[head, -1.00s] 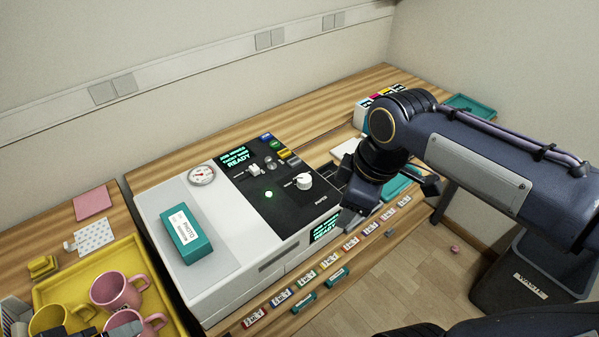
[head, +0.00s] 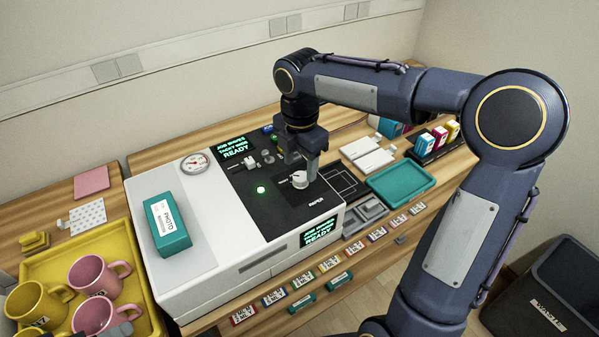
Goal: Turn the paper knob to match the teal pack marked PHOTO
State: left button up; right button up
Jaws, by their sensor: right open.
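The paper knob (head: 300,180) is a white round dial on the printer's black panel, with white print beside it. The teal pack marked PHOTO (head: 167,226) lies on the printer's white top, left of the panel. My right gripper (head: 299,168) points down over the knob, open, with its fingers close to it. A finger hides part of the panel behind the knob, and I cannot tell whether it touches. Grey parts at the bottom left edge seem to be my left gripper (head: 118,330); its jaws do not show clearly.
The printer (head: 225,275) has a gauge, lit READY screens and a green light. A yellow tray (head: 122,236) with pink and yellow mugs stands left. A teal tray (head: 402,182) and ink cartridges (head: 438,137) are right. Small labelled packs line the front edge.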

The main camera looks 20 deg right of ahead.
aim_at(300, 176)
jog(key=shift+f, duration=1.75)
jog(key=c, duration=1)
